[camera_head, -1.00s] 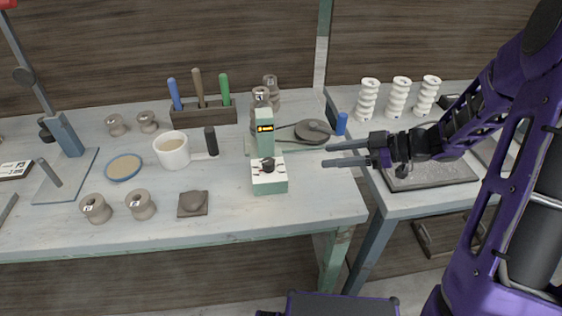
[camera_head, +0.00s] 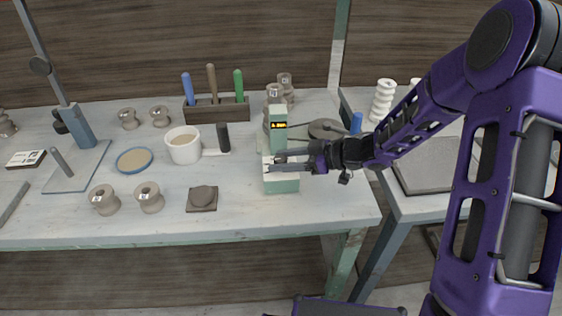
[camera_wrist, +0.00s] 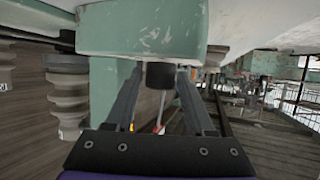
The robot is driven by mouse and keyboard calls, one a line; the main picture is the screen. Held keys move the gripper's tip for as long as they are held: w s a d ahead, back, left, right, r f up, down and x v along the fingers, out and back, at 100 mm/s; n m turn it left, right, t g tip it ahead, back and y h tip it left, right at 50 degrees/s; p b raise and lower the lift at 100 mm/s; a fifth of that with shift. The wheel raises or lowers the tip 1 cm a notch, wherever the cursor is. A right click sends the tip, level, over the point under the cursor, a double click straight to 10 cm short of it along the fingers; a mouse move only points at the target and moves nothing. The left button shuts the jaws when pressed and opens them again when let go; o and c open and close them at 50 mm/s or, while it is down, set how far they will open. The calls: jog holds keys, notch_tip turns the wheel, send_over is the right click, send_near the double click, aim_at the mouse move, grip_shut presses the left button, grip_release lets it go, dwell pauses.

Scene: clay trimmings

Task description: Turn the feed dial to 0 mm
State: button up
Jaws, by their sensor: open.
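The feed dial's low box (camera_head: 281,186), white on top with pale green sides, stands near the front of the bench at the foot of a green post (camera_head: 278,114). The post carries a small dark display with yellow marks (camera_head: 279,126), too small to read. My gripper (camera_head: 271,163) reaches in from the right over the box and hides the dial in the head view. In the wrist view, the dark round dial knob (camera_wrist: 160,75) shows between the two open fingers, with gaps on both sides. The box (camera_wrist: 140,30) fills the top. The dial's setting cannot be read.
Left of the box are a square dark pad with a lump (camera_head: 202,198), a white mug (camera_head: 183,145) and several clay spools (camera_head: 149,196). A tool rack (camera_head: 217,109) stands behind. A round grey disc (camera_head: 327,129) lies right of the post. The front edge is clear.

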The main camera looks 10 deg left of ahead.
jog(key=shift+a+f, duration=0.1)
jog(key=shift+a, duration=0.15)
grip_shut()
jog(key=shift+w+r+n+g+p, duration=0.1)
jog(key=shift+r+n+g+p, duration=0.35)
jog(key=shift+p, duration=0.7)
jog(key=shift+f+n+g+p, duration=0.15)
jog(key=shift+n+g+p, duration=0.3)
jog(key=shift+g+p, duration=0.35)
jog(key=shift+f+n+g+p, duration=0.25)
jog(key=shift+n+g+p, duration=0.1)
jog(key=shift+n, duration=0.05)
